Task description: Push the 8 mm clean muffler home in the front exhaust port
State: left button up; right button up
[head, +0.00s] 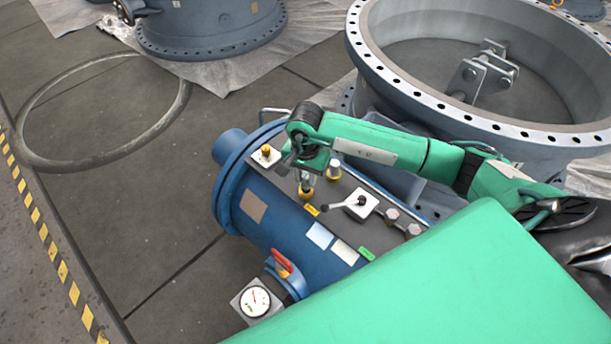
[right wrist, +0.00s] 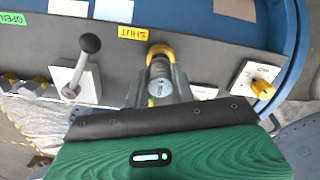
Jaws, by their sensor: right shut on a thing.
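My right gripper (head: 305,172) is over the blue actuator's grey top plate and points down. In the right wrist view its fingers (right wrist: 160,92) are shut on a small grey cylindrical muffler (right wrist: 159,70), whose round end faces the camera. The muffler (head: 306,181) stands over the front port's yellow ring (head: 306,194), which also shows in the wrist view (right wrist: 160,49). The muffler looks in line with the ring; I cannot tell how deep it sits. A second grey cylinder with a yellow base (head: 333,170) stands just behind. My left gripper is not in view.
A lever on a white plate (head: 358,203) stands to the right of the port. A yellow knob on a white plate (head: 266,154) is to the left. A gauge (head: 255,301) and red handle (head: 281,261) are at the front. A large flanged valve body (head: 420,88) stands behind.

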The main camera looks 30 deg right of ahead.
jog(key=shift+b, duration=0.3)
dwell(0.5)
jog(key=shift+f, duration=0.2)
jog(key=shift+f+b, duration=0.2)
jog(key=shift+b, duration=0.35)
jog(key=shift+f+b, duration=0.7)
jog(key=shift+b, duration=0.15)
dwell(1.1)
jog(key=o, duration=1.5)
jog(key=shift+c, duration=0.2)
jog(key=shift+r, duration=0.1)
